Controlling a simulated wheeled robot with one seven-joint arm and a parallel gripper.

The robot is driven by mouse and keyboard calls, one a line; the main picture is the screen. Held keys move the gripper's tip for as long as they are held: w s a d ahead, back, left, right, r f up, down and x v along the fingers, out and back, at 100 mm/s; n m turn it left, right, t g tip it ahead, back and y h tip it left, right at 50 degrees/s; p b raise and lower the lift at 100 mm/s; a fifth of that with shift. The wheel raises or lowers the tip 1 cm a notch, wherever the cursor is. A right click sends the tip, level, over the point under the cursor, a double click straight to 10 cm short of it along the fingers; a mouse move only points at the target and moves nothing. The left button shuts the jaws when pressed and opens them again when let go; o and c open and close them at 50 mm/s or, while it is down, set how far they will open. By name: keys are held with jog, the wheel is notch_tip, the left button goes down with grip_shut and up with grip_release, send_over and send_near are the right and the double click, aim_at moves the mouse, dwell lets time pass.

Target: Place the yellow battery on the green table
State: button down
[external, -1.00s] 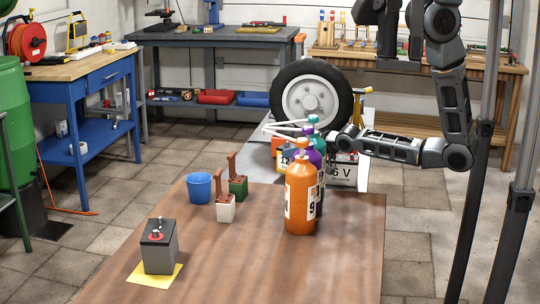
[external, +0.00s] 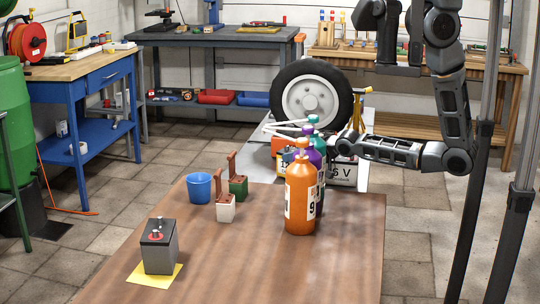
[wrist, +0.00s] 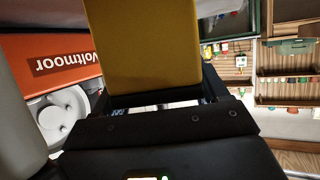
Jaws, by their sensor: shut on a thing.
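The yellow battery (wrist: 147,45) fills the top middle of the wrist view as a plain yellow block. My gripper (wrist: 155,98) is shut on it, with the black jaws at its lower end in that view. In the external view my forearm reaches left behind the bottles, which hide most of the gripper and what it holds. I cannot make out a green table top in either view.
An orange battery (wrist: 55,62) marked Voltmoor is beside the held one. In the external view a 6 V battery (external: 344,173), an orange bottle (external: 300,205) and a purple bottle (external: 318,158) stand close by. The brown table (external: 230,270) has clear room in front.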

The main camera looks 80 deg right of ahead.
jog(key=shift+f, duration=0.15)
jog(key=shift+c, duration=1.6)
grip_release()
jog(key=o, duration=0.3)
jog(key=shift+f, duration=0.1)
jog(key=shift+s+f, duration=0.1)
jog(key=shift+f, duration=0.05)
jog(key=shift+b+v, duration=0.45)
jog(key=shift+v, duration=3.45)
